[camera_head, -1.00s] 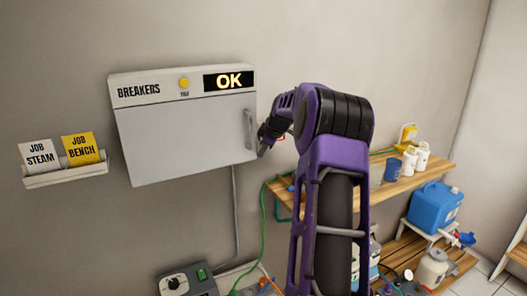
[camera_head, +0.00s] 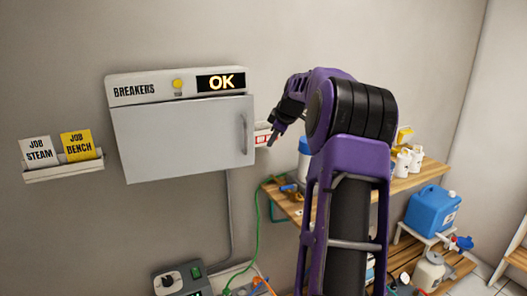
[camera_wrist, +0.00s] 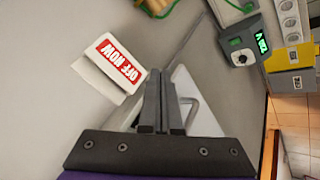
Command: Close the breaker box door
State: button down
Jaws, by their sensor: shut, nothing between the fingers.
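The breaker box (camera_head: 140,92) hangs on the wall in the head view, with a lit OK display on its top strip. Its grey door (camera_head: 180,140) covers the front, flush or nearly so; I cannot tell whether a small gap remains at the right edge. The door handle (camera_head: 244,135) is upright near that edge. My gripper (camera_head: 273,140) is shut and empty, just right of the door and apart from the handle. In the wrist view the shut fingers (camera_wrist: 160,85) partly cover the pale door (camera_wrist: 205,121) and handle (camera_wrist: 191,112).
A wooden shelf (camera_head: 410,178) with bottles and a blue jug (camera_head: 432,208) stand right. A switch unit (camera_head: 178,280) is below.

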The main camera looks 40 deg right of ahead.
aim_at(250, 141)
jog(key=s+a+r+m+t+h+b, duration=0.2)
jog(key=s+a+r+m+b, duration=0.1)
jog(key=s+a+m+b, duration=0.7)
jog(key=shift+m, duration=0.3)
jog(key=w+d+f, duration=0.1)
jog(key=w+f, duration=0.1)
jog(key=w, duration=0.2)
jog(key=w+d+f+p, duration=0.1)
jog(key=w+f, duration=0.1)
jog(key=w, duration=0.1)
jog(key=w+d+f+p, duration=0.1)
jog(key=w+f, duration=0.1)
jog(key=w, duration=0.2)
jog(key=shift+w+d, duration=0.3)
jog(key=shift+d, duration=0.1)
jog(key=shift+w+d, duration=0.2)
jog(key=shift+w, duration=0.3)
jog(key=shift+w, duration=0.1)
